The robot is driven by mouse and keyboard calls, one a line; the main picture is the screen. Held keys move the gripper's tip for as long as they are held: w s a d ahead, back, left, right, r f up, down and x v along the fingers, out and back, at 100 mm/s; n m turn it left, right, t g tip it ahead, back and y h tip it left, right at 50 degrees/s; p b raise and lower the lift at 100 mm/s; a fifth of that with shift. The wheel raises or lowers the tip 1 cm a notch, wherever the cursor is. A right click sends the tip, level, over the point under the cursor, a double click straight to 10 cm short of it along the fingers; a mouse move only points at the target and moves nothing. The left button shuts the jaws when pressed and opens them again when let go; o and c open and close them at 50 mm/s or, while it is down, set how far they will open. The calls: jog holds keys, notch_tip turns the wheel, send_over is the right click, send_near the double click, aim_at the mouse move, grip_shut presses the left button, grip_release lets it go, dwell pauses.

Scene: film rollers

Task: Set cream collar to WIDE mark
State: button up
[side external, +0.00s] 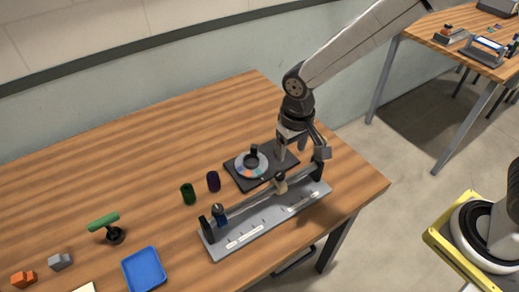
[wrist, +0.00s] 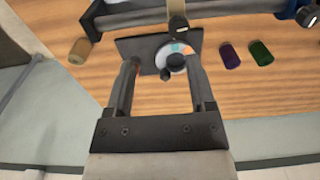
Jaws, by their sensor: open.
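The cream collar (side external: 281,185) sits on the rod of a grey rail fixture (side external: 265,222), right of the rod's middle. It also shows in the wrist view (wrist: 178,25), with a dark knob. A blue collar (side external: 220,213) is near the rod's left end. Pale label strips lie on the fixture's base; their lettering is too small to read, so I cannot tell which is WIDE. My gripper (side external: 292,152) is above and behind the rod. In the wrist view my gripper (wrist: 162,62) is open, with nothing between its fingertips; the collar is beyond them.
A black plate with a colour-segmented dial (side external: 251,163) and black knob lies behind the fixture. A green cylinder (side external: 188,194) and a purple cylinder (side external: 213,181) stand left of it. A blue tray (side external: 143,269) and green-handled tool (side external: 104,222) are farther left. The table's back left is clear.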

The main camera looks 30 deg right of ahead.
jog(key=s+d+r+t, duration=0.2)
jog(key=s+d, duration=0.7)
jog(key=d, duration=0.5)
jog(key=shift+s+d+r, duration=0.25)
jog(key=shift+d+r, duration=0.1)
jog(key=shift+r, duration=0.2)
jog(key=w+a+f, duration=0.1)
jog(key=w+a, duration=0.2)
jog(key=a, duration=0.2)
jog(key=w+a+f+g, duration=0.1)
jog(key=w+a, duration=0.2)
jog(key=a, duration=0.2)
jog(key=w+a+f+g, duration=0.1)
jog(key=w+a, duration=0.3)
jog(key=a, duration=0.2)
jog(key=shift+a+f, duration=0.1)
jog(key=shift+f, duration=0.3)
jog(key=shift+a+f, duration=0.15)
jog(key=shift+a, duration=0.35)
jog(key=shift+f, duration=0.1)
